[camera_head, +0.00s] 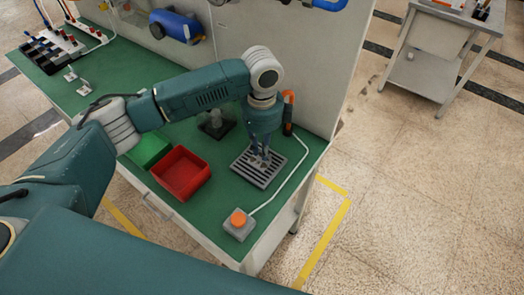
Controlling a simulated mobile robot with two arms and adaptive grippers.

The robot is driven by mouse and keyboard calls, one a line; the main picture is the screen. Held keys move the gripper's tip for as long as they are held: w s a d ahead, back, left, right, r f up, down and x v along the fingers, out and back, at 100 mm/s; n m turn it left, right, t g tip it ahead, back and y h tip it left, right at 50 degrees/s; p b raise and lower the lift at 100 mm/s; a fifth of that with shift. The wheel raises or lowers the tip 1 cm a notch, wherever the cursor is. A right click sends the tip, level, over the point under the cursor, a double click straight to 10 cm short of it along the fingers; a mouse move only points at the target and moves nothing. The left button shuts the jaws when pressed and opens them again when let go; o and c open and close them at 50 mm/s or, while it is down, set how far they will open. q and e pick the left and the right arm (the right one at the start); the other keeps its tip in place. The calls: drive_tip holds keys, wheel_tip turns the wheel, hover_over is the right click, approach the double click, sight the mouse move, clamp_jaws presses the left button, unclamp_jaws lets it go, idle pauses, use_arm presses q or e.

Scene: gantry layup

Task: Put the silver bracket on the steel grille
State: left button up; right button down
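The steel grille (281,171) is a slotted grey plate lying on the green bench top, near its right end. My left gripper (261,160) points down over the grille, with its fingertips at or just above the slats. The fingers are small and dark here, and I cannot tell whether they are open, or shut on something. Two small silver pieces (70,76) lie on the bench at the far left; I cannot tell whether either is the silver bracket. My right gripper is not in view.
A red bin (181,174) and a green bin (148,150) stand left of the grille, partly under my arm. A grey box with an orange button (239,221) sits at the front right, its white cable running beside the grille. A panel with a blue cylinder (177,27) rises behind.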

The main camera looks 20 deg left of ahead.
use_arm(q)
wheel_tip(320, 180, up, 11)
drive_tip(key=b, duration=0.1)
drive_tip(key=shift+f+b, duration=0.15)
drive_tip(key=shift+b, duration=0.25)
